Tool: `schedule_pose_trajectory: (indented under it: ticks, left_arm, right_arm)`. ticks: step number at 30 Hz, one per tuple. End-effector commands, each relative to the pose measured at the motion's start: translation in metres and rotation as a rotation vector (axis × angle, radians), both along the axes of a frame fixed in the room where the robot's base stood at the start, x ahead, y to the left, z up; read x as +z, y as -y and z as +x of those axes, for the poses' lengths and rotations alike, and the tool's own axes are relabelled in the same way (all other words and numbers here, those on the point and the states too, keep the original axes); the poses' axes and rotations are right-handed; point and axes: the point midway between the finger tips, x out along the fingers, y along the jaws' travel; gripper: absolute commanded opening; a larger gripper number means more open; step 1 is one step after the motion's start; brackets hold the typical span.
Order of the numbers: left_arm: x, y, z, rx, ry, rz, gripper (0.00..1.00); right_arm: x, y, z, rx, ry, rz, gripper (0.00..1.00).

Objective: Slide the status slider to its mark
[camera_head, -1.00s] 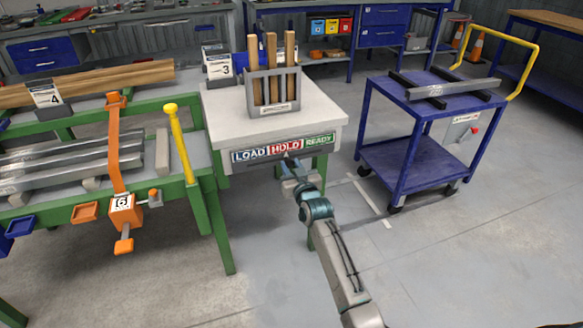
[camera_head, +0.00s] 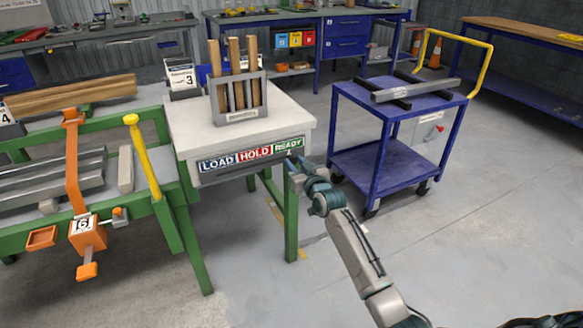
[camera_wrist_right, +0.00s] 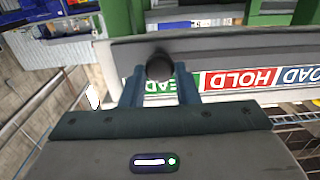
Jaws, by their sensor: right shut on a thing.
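The status strip (camera_head: 251,155) on the front edge of the white-topped table reads LOAD in blue, HOLD in red and READY in green, left to right. My right gripper (camera_head: 290,163) is at the READY part (camera_head: 288,146), near its middle. In the right wrist view my right gripper (camera_wrist_right: 160,80) is shut on the slider's dark round knob (camera_wrist_right: 159,66), with one finger on each side. The knob lies over the green READY label (camera_wrist_right: 183,86). In the head view the knob is largely hidden by the gripper. My left gripper is not in view.
A grey rack (camera_head: 238,116) with wooden handles stands on the white tabletop (camera_head: 190,125). A green bench with an orange clamp (camera_head: 88,236) and a yellow lever (camera_head: 142,158) is at left. A blue cart (camera_head: 375,165) stands at right. The floor in front is clear.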

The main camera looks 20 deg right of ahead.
Motion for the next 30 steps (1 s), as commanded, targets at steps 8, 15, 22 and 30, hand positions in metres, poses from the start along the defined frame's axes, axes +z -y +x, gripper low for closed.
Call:
schedule_pose_trajectory:
  ticks: [8,15,22,30]
  left_arm:
    - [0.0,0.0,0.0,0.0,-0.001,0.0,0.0]
    - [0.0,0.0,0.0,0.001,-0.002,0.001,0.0]
    - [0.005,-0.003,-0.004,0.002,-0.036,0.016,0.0]
    - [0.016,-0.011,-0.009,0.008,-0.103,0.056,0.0]
  right_arm:
    - [0.001,0.002,0.0,-0.002,0.001,-0.005,0.5]
    - [0.001,0.001,0.0,-0.002,0.001,-0.004,0.5]
    - [0.002,0.002,-0.023,-0.001,0.0,-0.005,0.5]
    - [0.001,0.005,-0.075,-0.002,-0.001,-0.007,0.5]
